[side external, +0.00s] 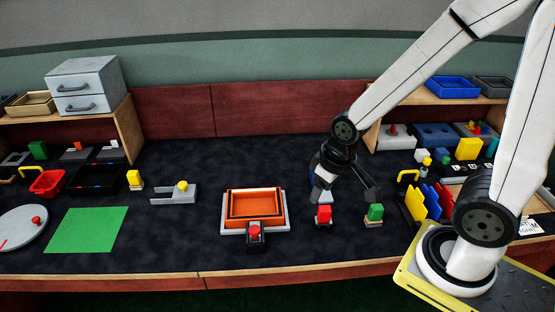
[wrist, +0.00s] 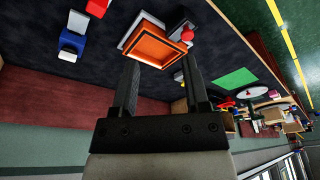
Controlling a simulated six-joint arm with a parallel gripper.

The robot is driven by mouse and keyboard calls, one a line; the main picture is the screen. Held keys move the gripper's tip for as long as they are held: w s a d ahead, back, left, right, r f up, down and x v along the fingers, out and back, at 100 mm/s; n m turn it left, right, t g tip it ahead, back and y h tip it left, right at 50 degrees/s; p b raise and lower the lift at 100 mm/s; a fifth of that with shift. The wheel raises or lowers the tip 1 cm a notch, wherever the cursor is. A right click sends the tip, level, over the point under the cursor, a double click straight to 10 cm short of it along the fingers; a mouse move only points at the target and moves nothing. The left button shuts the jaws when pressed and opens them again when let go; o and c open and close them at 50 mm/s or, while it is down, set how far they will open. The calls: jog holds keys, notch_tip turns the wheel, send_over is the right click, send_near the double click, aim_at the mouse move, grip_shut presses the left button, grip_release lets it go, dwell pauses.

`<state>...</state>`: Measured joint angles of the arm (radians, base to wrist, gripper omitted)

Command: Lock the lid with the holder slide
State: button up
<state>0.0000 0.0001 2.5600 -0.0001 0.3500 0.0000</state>
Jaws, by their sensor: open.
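An orange rectangular box (side external: 254,204) sits in a pale base frame (side external: 284,224) near the front middle of the table. I cannot make out whether a separate lid is on it. A dark slide block with a red knob (side external: 255,231), likely the holder slide, stands at the middle of the box's front side. The wrist view shows the orange box (wrist: 155,46) beyond my fingertips and the red knob (wrist: 187,35) beside it. My gripper (wrist: 160,62) is open and empty. In the side view my gripper (side external: 346,190) hangs above the table, right of the box and apart from it.
A red-topped block (side external: 324,214) and a green-topped block (side external: 375,213) stand right of the box. A grey forked piece with a yellow knob (side external: 183,187) and a green mat (side external: 85,230) lie left. Shelves stand at both sides. The table behind the box is clear.

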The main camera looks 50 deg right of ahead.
jog(key=o, duration=0.3)
jog(key=shift+o, duration=0.2)
jog(key=n+g, duration=0.3)
jog(key=n, duration=0.2)
send_over(254, 229)
notch_tip(254, 229, down, 12)
jog(key=shift+r, duration=0.1)
jog(key=shift+f, duration=0.2)
jog(key=shift+f, duration=3.7)
jog(key=shift+m, duration=0.3)
grip_shut()
